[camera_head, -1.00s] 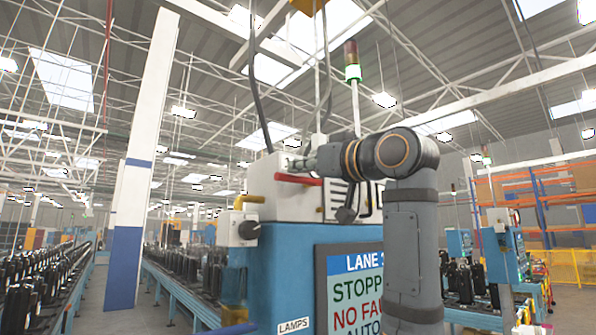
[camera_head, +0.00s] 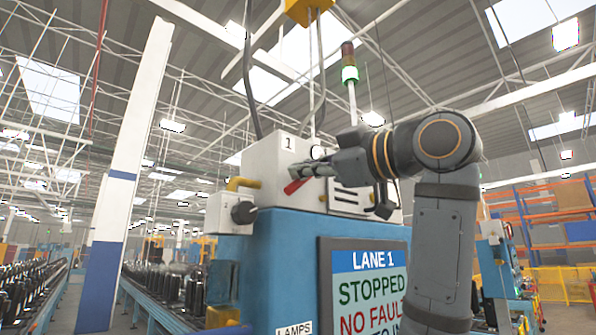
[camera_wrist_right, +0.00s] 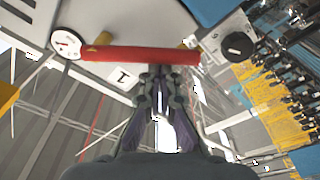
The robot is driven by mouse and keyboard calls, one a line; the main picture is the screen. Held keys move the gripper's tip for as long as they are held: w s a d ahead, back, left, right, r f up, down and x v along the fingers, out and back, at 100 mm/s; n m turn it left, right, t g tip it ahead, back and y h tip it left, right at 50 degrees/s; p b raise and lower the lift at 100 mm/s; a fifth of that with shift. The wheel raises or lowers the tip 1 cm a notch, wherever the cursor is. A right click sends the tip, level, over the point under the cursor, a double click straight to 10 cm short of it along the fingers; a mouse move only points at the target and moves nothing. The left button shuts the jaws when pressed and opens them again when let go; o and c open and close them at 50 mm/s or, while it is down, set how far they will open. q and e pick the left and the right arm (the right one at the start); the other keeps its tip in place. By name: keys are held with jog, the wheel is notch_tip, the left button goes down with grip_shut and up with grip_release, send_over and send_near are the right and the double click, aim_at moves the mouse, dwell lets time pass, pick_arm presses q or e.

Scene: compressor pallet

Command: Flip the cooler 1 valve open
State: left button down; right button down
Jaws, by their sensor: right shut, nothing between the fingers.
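The cooler 1 valve has a red lever handle (camera_head: 295,187) on the front of the white box (camera_head: 270,158) marked 1. In the head view the visible part of the handle slants, its left end lower; the rest is hidden behind my gripper. My right gripper (camera_head: 299,172) comes in from the right, shut and empty, with its fingertips right by the handle. In the right wrist view the red handle (camera_wrist_right: 140,54) lies across the picture just beyond the shut fingertips (camera_wrist_right: 161,70). I cannot tell whether they touch. My left gripper is not in view.
A round gauge (camera_wrist_right: 66,42) sits near one end of the handle. A grey box with a black knob (camera_head: 243,212) and a yellow pipe (camera_head: 243,184) are at the left. Below is the blue cabinet with a LANE 1 screen (camera_head: 368,290) reading STOPPED.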

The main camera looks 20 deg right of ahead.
pick_arm(q)
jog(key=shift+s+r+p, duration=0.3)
jog(key=shift+p, duration=0.1)
pick_arm(e)
jog(key=shift+w+d+f+n+g, duration=0.25)
jog(key=shift+d+f+n, duration=0.45)
jog(key=shift+n, duration=0.55)
jog(key=shift+w+d+f+n+g, duration=0.25)
jog(key=shift+d+f+n, duration=0.35)
jog(key=shift+n, duration=0.7)
jog(key=shift+w+d+f+n+g, duration=0.1)
jog(key=shift+w+d+f+n, duration=0.2)
jog(key=shift+d+f+n, duration=0.7)
jog(key=shift+a+r+n, duration=0.2)
jog(key=shift+r+n, duration=0.05)
jog(key=shift+r, duration=0.1)
